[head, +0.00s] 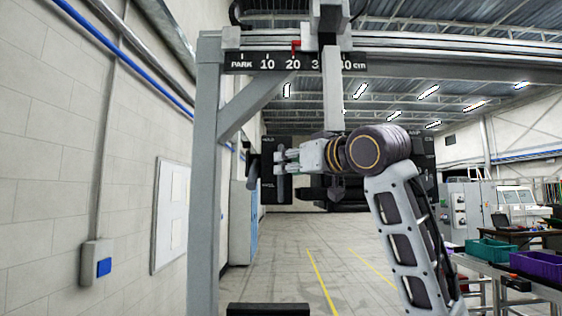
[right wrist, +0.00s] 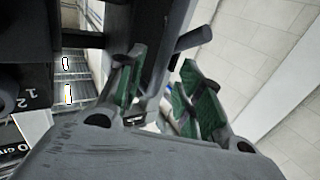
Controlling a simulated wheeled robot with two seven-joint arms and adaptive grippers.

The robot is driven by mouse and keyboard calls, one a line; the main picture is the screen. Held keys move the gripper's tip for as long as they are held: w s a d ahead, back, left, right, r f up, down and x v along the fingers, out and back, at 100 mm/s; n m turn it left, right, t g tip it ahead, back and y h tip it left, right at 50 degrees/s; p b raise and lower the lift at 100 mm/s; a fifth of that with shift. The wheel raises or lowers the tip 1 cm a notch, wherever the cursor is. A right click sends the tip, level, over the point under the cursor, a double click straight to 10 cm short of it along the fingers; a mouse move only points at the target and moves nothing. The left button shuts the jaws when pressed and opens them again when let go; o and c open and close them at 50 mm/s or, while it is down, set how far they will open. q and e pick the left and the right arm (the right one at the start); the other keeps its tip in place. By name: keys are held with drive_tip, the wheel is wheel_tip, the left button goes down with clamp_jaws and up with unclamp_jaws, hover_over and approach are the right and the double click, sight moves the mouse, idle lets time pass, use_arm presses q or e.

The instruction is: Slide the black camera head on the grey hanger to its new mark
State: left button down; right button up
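The grey hanger (head: 333,75) hangs from the overhead rail, just right of the 30 region of the scale. The black camera head (head: 277,190) is at its lower end, partly hidden behind my right arm; a dark bar handle (head: 253,170) sticks out at its left. In the right wrist view, a black housing (right wrist: 25,60) and a dark bar (right wrist: 194,39) show. My right gripper (head: 282,160) points left in front of the camera head. Its green-padded fingers (right wrist: 162,85) stand apart, with the dark bar beyond them; contact cannot be told. My left gripper is not in view.
The scale (head: 295,63) runs from PARK to 40 cm, with a red marker (head: 296,46) near 20. A grey post (head: 206,190) stands left. Tables with a green bin (head: 492,250) and a purple bin (head: 537,265) stand right. The middle floor is clear.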

sight(281, 192)
drive_tip(key=shift+p+x, duration=0.6)
drive_tip(key=shift+x, duration=1.55)
clamp_jaws()
